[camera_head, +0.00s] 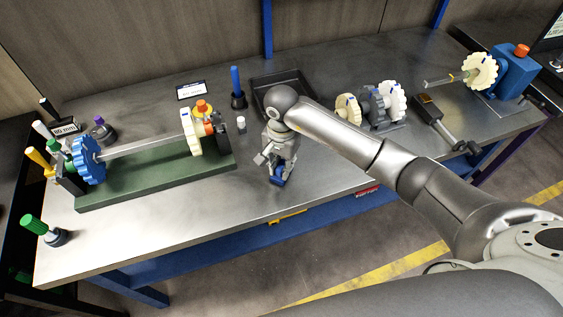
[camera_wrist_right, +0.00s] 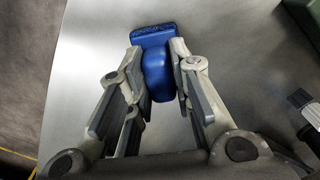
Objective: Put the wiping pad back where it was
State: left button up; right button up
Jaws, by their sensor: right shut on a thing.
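The wiping pad (camera_head: 278,181) is blue, with a rounded handle on a flat base. It shows larger in the right wrist view (camera_wrist_right: 158,75), with the flat base toward the top of the picture. My right gripper (camera_head: 276,170) points down near the table's front edge, and its two fingers are closed on either side of the pad's handle. The pad is at or just above the steel tabletop; I cannot tell whether it touches. My left gripper is in neither view.
A black tray (camera_head: 287,74) lies behind my right gripper, partly hidden by my arm. A green base (camera_head: 150,184) with a shaft and gears is to the left. Loose gears (camera_head: 346,107) and a dark-handled tool (camera_head: 437,118) are to the right. Bare tabletop (camera_head: 225,205) lies left of the pad.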

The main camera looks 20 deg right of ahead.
aim_at(281, 164)
jog(key=shift+f, duration=0.1)
jog(key=shift+f, duration=0.15)
jog(key=o, duration=0.9)
jog(key=shift+r, duration=0.55)
notch_tip(281, 164, up, 11)
jog(key=b, duration=0.2)
jog(key=shift+r+b, duration=0.2)
jog(key=shift+b, duration=0.2)
